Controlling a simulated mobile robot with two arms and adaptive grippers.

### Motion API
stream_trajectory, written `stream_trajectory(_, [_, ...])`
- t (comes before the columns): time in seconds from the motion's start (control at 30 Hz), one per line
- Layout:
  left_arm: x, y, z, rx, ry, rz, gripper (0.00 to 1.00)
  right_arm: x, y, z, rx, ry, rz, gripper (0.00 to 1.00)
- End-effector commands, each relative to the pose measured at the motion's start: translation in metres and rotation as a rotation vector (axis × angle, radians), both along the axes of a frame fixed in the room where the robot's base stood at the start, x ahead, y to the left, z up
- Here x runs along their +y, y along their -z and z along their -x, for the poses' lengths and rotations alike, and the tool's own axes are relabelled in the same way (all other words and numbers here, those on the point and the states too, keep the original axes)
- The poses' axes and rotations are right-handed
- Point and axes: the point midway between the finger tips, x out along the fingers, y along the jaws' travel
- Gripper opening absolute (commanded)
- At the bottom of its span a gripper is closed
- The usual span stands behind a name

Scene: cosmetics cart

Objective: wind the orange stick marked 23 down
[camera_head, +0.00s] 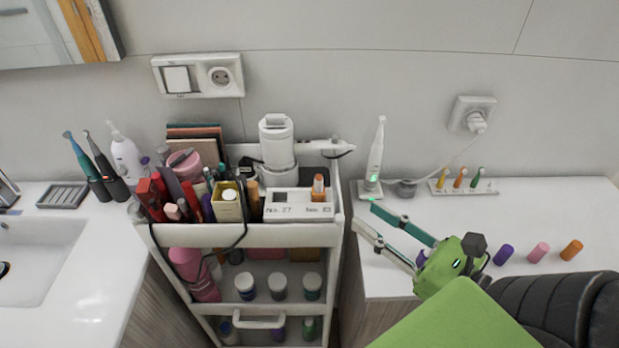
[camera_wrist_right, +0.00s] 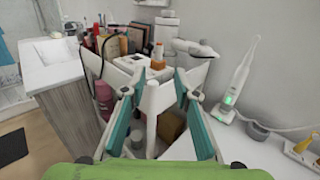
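An orange stick (camera_head: 318,184) stands upright at the right end of a white holder (camera_head: 290,212) on the cart's top tray. The holder's front labels read roughly No. 27 and No. 23, with the orange stick above the latter. In the right wrist view the orange stick (camera_wrist_right: 158,52) shows small, beyond the fingers. My right gripper (camera_head: 367,213) is open and empty, with teal finger pads, to the right of the cart and apart from the stick. Its fingers also spread wide in the right wrist view (camera_wrist_right: 155,88). My left gripper is not in view.
A white toothbrush (camera_head: 376,158) stands on the right counter. Purple (camera_head: 503,254), pink (camera_head: 538,252) and orange (camera_head: 571,249) cylinders lie farther right.

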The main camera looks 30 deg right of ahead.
Motion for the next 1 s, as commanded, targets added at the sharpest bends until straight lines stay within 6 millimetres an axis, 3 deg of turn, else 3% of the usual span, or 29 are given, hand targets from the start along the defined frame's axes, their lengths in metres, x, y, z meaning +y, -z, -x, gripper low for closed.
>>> stream_trajectory(0.57, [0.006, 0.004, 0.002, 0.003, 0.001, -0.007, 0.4, 0.013, 0.0, -0.054, -0.003, -0.007, 0.01, 0.28])
stream_trajectory(0.6, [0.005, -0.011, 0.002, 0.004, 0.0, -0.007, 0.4, 0.014, -0.008, -0.062, -0.004, -0.005, 0.005, 0.28])
stream_trajectory(0.7, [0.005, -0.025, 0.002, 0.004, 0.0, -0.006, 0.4, 0.017, -0.009, -0.079, -0.003, -0.006, 0.005, 0.28])
stream_trajectory(1.0, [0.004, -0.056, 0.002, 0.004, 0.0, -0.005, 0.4, 0.025, -0.005, -0.121, -0.003, 0.0, 0.004, 0.28])
